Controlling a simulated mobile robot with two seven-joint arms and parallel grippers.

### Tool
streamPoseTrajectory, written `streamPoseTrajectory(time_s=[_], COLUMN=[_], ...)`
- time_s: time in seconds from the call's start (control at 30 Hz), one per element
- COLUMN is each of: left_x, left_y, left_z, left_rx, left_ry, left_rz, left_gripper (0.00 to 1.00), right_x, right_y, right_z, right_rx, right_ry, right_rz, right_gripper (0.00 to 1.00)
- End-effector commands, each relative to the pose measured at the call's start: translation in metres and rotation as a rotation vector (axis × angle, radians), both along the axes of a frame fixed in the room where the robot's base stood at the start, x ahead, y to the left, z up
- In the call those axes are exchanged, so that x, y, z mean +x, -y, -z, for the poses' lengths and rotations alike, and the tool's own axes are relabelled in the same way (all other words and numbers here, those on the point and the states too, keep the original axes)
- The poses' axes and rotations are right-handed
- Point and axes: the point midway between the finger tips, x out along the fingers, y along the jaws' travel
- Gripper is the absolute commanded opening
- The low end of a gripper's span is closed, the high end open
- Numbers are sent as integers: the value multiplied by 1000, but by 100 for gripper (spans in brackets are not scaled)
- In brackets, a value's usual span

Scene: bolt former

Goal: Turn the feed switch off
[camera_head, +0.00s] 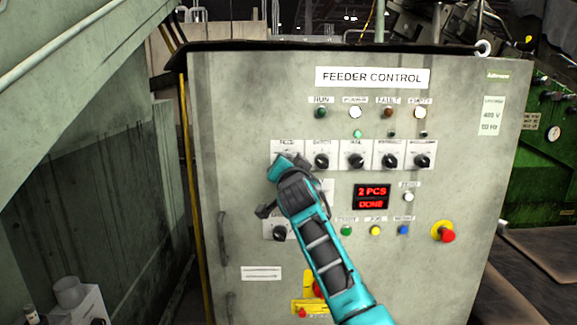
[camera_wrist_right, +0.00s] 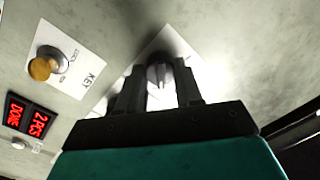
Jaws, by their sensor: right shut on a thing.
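The feeder control panel (camera_head: 215,90) fills the middle of the head view. My right gripper (camera_head: 284,168) is at the leftmost switch of the upper row and covers most of it; the small label above it is too blurred to read surely. In the right wrist view my right gripper (camera_wrist_right: 158,90) has a finger on each side of a switch knob (camera_wrist_right: 160,76) on a white plate (camera_wrist_right: 188,52), and it is shut on this knob. The knob's pointer setting cannot be read clearly. My left gripper is not in view.
More black rotary switches (camera_head: 356,160) stand close to the right in the same row. A red display (camera_head: 371,196) reads "2 PCS DONE". A key switch (camera_wrist_right: 46,64) sticks out near the gripper. A red emergency button (camera_head: 447,236) is at lower right.

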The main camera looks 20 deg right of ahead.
Motion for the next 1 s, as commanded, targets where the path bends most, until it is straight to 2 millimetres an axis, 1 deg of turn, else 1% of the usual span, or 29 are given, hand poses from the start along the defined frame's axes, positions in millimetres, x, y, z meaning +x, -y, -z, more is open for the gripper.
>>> streamPoseTrajectory(time_s=[0.2, 0.37, 0.5, 0.7, 0.87, 1.0], left_x=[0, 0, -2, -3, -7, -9], left_y=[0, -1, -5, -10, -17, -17], left_z=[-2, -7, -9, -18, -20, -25], left_rx=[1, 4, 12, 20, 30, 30], left_ry=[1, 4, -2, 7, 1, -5], left_rz=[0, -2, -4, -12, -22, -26], left_gripper=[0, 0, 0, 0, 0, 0], right_x=[0, 0, 0, 0, 0, 0], right_y=[0, 0, 0, -1, -1, -1], right_z=[-1, -2, -3, -4, -4, -3], right_rx=[-17, -75, -163, -325, -455, -555], right_ry=[-6, -22, -48, -95, -133, -161], right_rz=[0, 0, 0, 0, 1, 0], right_gripper=[4, 4, 4, 4, 4, 4])
